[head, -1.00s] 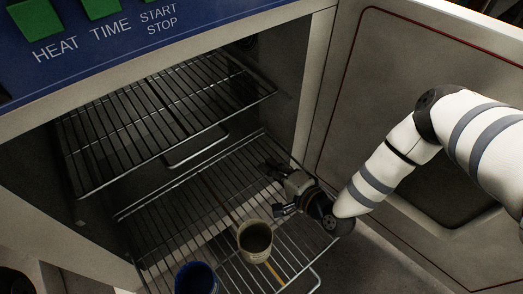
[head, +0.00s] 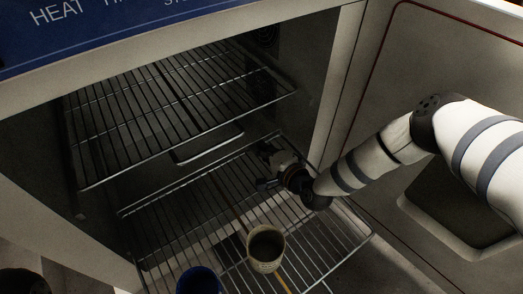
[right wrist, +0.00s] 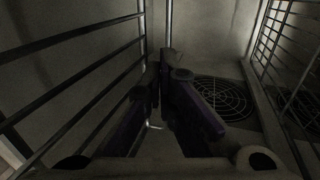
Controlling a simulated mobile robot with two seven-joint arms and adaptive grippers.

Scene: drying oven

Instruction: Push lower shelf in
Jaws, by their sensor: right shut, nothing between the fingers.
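The lower shelf (head: 204,235) is a wire rack sticking out of the oven towards me. A beige cup (head: 266,249) and a blue cup (head: 199,281) stand on its front part. My right gripper (head: 266,168) is shut and empty, inside the oven opening at the right part of the lower shelf. Whether it touches the wires is unclear. In the right wrist view the two dark fingers (right wrist: 166,62) are closed together, with the shelf bars (right wrist: 80,92) at the left.
The upper wire shelf (head: 180,105) sits above, inside the oven. The oven door (head: 420,150) stands open at the right, behind my right arm. A round fan grille (right wrist: 218,98) is on the oven wall. A thin brown stick (head: 284,285) lies by the beige cup.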

